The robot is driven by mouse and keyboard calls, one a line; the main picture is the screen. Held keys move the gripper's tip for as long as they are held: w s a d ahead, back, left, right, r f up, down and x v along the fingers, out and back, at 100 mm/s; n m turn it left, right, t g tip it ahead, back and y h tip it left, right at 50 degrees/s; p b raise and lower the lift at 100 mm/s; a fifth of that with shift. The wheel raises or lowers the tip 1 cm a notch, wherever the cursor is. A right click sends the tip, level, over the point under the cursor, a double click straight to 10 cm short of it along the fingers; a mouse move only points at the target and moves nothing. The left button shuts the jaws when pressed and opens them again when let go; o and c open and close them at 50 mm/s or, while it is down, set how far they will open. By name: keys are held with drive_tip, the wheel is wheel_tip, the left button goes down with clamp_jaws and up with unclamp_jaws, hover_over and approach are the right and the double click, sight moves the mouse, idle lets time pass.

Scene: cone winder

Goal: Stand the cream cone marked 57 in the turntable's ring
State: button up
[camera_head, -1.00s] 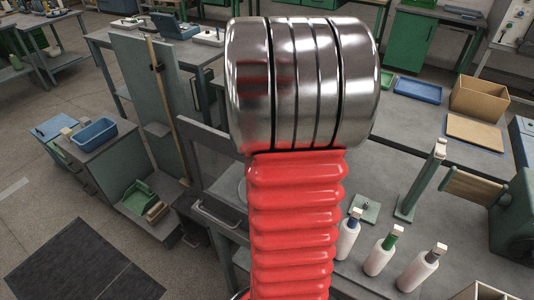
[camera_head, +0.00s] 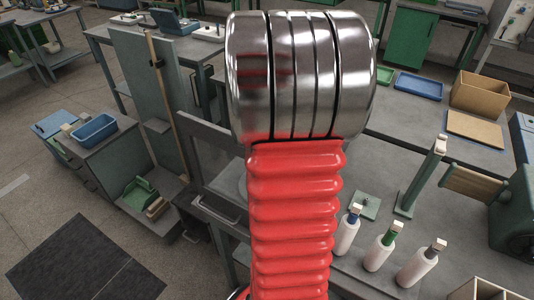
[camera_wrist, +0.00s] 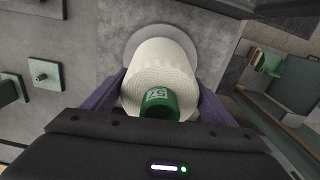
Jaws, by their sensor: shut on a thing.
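The cream cone (camera_wrist: 158,62) shows in the wrist view with its green end marked 57 towards the camera. My gripper (camera_wrist: 160,92) is shut on it, with one purple finger on each side. A pale round disc (camera_wrist: 178,28), apparently the turntable, shows behind the cone. The cone covers most of the disc, so the ring is hidden. I cannot tell whether the cone touches it. In the head view my red and metal arm hides the gripper and the cone.
Three white bottle-like pieces with blue (camera_head: 348,230), green (camera_head: 381,247) and dark (camera_head: 421,262) necks stand on the bench. A grey-green post (camera_head: 420,178) stands behind them. A cardboard box (camera_head: 480,93) and a blue tray (camera_head: 418,86) lie farther back. A grey frame (camera_head: 205,143) stands left of my arm.

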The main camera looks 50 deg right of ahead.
drive_tip(key=o, duration=1.2)
wheel_tip(320, 180, up, 14)
drive_tip(key=shift+f, duration=0.1)
drive_tip(key=shift+s, duration=0.1)
idle(1.0)
